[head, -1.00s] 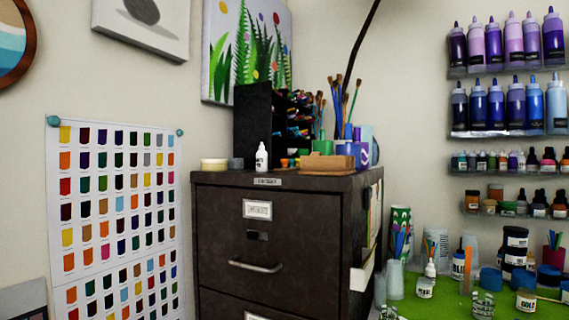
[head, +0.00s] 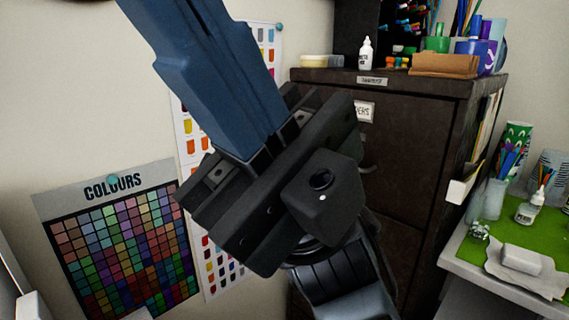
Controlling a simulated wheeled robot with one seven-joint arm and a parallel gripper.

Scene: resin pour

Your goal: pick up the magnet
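My gripper (head: 180,20) reaches up and left across the middle of the head view. Its two blue fingers lie side by side with no gap showing, so it looks shut. The tips run to the top edge and I see nothing held. No piece is clearly marked as the magnet. A small round teal piece (head: 113,181), possibly a magnet, sits on the top edge of the COLOURS chart (head: 62,196). A similar teal piece (head: 279,27) is at the top right corner of the swatch chart (head: 266,40). My gripper is apart from both in the picture and hides much of the swatch chart.
A dark filing cabinet (head: 420,115) stands right of my gripper, with a white bottle (head: 365,54) and a brown box (head: 444,65) on top. A green-topped table (head: 540,235) at the right holds cups, a bottle and a white block (head: 520,259).

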